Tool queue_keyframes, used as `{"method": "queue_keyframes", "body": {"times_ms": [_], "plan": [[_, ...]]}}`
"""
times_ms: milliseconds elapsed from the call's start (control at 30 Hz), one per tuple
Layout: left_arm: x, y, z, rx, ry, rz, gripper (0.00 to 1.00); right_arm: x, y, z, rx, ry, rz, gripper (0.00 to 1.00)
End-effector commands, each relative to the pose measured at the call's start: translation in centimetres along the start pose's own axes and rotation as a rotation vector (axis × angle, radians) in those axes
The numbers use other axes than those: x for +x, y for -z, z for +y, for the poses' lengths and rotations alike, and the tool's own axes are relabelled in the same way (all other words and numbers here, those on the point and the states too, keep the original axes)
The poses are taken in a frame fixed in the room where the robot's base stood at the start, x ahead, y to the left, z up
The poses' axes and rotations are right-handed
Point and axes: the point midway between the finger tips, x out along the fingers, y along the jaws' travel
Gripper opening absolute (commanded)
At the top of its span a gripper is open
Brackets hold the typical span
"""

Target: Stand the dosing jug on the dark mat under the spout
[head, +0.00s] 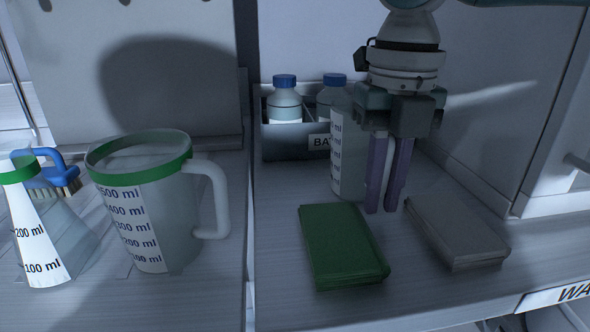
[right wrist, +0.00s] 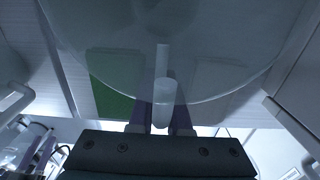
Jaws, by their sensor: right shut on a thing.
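My right gripper (head: 381,209), with purple fingers pointing down, is shut on the handle of a clear jug (head: 347,155) with a ml scale. The handle (right wrist: 164,103) shows between the fingers in the right wrist view, with the jug's clear body (right wrist: 220,40) beyond it. The jug looks upright; whether its base touches the counter is unclear. A larger jug with a green rim (head: 139,148) and a ml scale stands at left, untouched. No spout or dark mat can be made out.
A green folded cloth (head: 342,245) and a grey one (head: 457,232) lie in front of the held jug. A bin (head: 288,144) with blue-capped bottles (head: 285,100) stands behind it. A flask (head: 45,235) and a blue brush (head: 50,172) are far left. A cabinet wall bounds the right.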

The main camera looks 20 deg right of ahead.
Motion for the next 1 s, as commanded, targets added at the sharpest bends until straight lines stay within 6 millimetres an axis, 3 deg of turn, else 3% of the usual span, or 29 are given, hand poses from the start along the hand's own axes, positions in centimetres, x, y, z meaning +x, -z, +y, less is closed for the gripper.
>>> {"method": "queue_keyframes", "body": {"times_ms": [200,233,333,667,767,1000], "plan": [[-0.1,0.0,0.0,0.001,0.001,0.000,0.50,0.2,0.0,0.0,0.000,0.000,0.000,0.00],[-0.1,0.0,0.0,0.001,0.001,0.000,0.50,0.2,0.0,0.0,0.000,0.000,0.001,0.17],[-0.1,0.0,-0.1,0.004,0.003,0.000,0.50,0.2,0.0,0.0,-0.001,0.000,0.000,0.28],[0.0,0.0,-0.3,0.010,0.008,-0.001,0.50,-0.2,0.0,0.0,-0.001,0.000,-0.001,0.28],[-0.3,0.1,-0.3,0.010,0.008,-0.001,0.50,-1.7,-0.1,0.1,-0.001,-0.002,-0.002,0.28],[-1.2,0.3,-0.3,0.010,0.008,-0.001,0.50,-7.2,-0.1,0.1,-0.001,-0.003,-0.003,0.28]]}}
